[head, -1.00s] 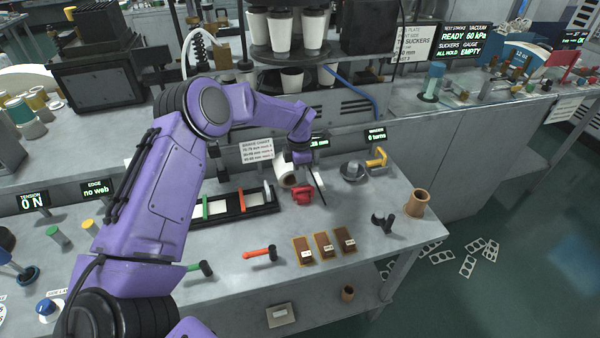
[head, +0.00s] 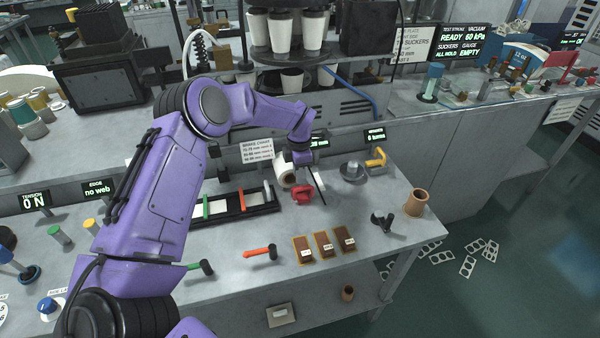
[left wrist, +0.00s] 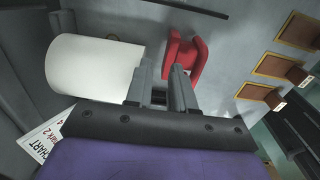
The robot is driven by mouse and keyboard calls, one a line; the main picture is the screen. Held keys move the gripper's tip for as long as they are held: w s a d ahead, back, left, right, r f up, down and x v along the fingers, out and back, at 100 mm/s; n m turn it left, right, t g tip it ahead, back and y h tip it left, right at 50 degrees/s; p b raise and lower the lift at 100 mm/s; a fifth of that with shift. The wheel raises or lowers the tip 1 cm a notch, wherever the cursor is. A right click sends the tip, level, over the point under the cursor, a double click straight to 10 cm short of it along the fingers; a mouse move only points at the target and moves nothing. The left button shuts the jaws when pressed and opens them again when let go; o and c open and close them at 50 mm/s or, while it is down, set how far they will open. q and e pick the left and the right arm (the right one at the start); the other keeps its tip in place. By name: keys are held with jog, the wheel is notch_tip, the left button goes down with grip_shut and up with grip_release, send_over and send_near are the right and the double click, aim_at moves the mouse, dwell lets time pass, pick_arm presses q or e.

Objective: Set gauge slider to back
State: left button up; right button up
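A red block with an upright, notched shape (head: 302,194) stands on the bench and looks like the gauge slider, though no label shows on it. My left gripper (head: 305,172) points down, above and just behind the red block. In the left wrist view the two grey fingers (left wrist: 163,80) are apart with a gap between them, and I see nothing held. The red block (left wrist: 183,58) lies just beyond the right finger there, and I cannot tell if they touch. My right gripper is not in view.
A white roll (head: 286,177) is close to the left finger; it also shows in the left wrist view (left wrist: 95,68). A black rack (head: 235,208) stands left.

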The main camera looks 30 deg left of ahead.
pick_arm(q)
notch_tip(320, 180, up, 8)
jog(key=p, duration=0.5)
